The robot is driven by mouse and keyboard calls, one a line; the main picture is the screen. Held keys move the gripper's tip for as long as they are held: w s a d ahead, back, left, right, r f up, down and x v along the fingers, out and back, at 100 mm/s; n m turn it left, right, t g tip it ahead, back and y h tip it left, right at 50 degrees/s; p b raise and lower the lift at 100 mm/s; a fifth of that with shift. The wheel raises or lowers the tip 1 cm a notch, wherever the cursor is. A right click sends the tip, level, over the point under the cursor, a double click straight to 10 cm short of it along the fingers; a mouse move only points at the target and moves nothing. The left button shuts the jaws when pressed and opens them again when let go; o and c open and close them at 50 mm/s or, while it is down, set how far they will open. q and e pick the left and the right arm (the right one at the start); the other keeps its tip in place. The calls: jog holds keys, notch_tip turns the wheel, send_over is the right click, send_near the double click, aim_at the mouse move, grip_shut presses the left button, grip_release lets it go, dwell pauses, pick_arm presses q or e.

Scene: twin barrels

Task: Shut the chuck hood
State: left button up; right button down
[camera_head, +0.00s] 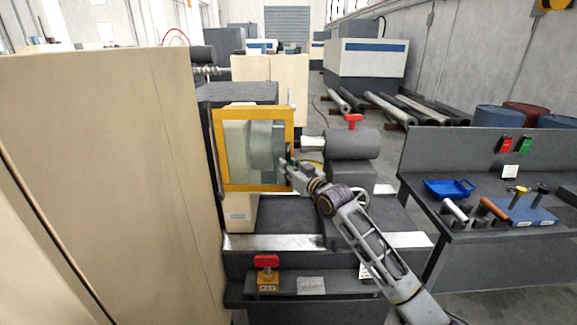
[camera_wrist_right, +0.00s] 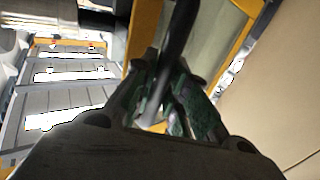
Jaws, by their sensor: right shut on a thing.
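The chuck hood (camera_head: 221,150) is a yellow frame with a clear window, standing upright in front of the lathe's grey chuck (camera_head: 262,145), which shows through the window. My right gripper (camera_head: 287,165) is at the hood's right edge in the head view. In the right wrist view, the gripper (camera_wrist_right: 168,108) is shut on a dark bar, the hood's handle (camera_wrist_right: 181,40), beside the yellow hood frame (camera_wrist_right: 143,38). Part of the handle is hidden between the fingers. My left gripper is not in view.
The lathe's tailstock (camera_head: 352,145) stands just right of the hood. A large beige cabinet (camera_head: 110,160) fills the left. A dark bench (camera_head: 480,215) with a blue tray (camera_head: 449,188) and tools is at the right.

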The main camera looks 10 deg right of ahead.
jog(key=shift+s+a, duration=0.2)
jog(key=shift+s, duration=0.15)
jog(key=c, duration=1.4)
grip_release()
jog(key=shift+s, duration=0.1)
jog(key=shift+v, duration=5.9)
jog(key=shift+f, duration=0.1)
